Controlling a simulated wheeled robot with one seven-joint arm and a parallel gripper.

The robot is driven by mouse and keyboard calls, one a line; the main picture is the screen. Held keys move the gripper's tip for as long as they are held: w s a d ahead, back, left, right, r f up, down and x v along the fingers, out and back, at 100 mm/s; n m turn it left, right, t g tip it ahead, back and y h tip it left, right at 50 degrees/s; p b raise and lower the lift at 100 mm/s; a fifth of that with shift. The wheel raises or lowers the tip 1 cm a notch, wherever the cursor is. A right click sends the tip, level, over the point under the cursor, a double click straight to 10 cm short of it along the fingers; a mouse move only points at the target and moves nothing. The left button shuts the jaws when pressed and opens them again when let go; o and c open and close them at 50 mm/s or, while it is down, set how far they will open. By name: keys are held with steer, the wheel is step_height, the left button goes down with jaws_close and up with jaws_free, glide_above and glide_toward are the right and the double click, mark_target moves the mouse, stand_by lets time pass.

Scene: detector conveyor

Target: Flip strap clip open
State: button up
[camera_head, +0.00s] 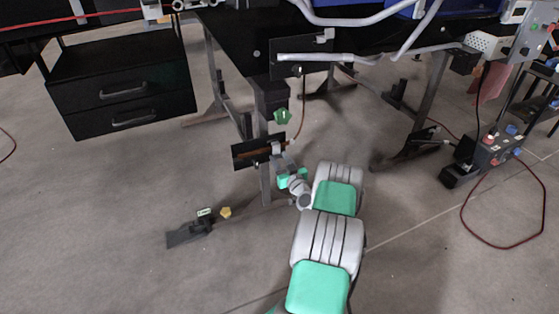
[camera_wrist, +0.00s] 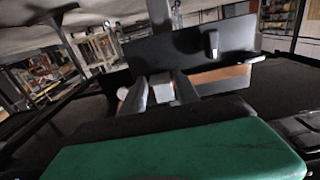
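The black plate with a brown strap (camera_head: 246,152) stands low beside a table leg, left of the middle of the head view. The wrist view shows a dark panel with the brown strap (camera_wrist: 222,74) across its lower part and a small grey latch (camera_wrist: 212,43) higher up. My gripper (camera_head: 277,147) is right at the plate's front. In the wrist view my gripper (camera_wrist: 162,84) has its two grey fingers apart. A pale block, possibly the strap clip (camera_wrist: 161,91), shows between them; I cannot tell whether the fingers touch it.
Another dark plate (camera_head: 290,57) hangs above under the table, with pale pipes in front. A black drawer unit (camera_head: 125,95) is at the left. A black foot clamp (camera_head: 190,234) lies on the floor. A control box (camera_head: 495,150) and red cable are at the right.

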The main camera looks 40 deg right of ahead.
jaws_close()
stand_by(0.9)
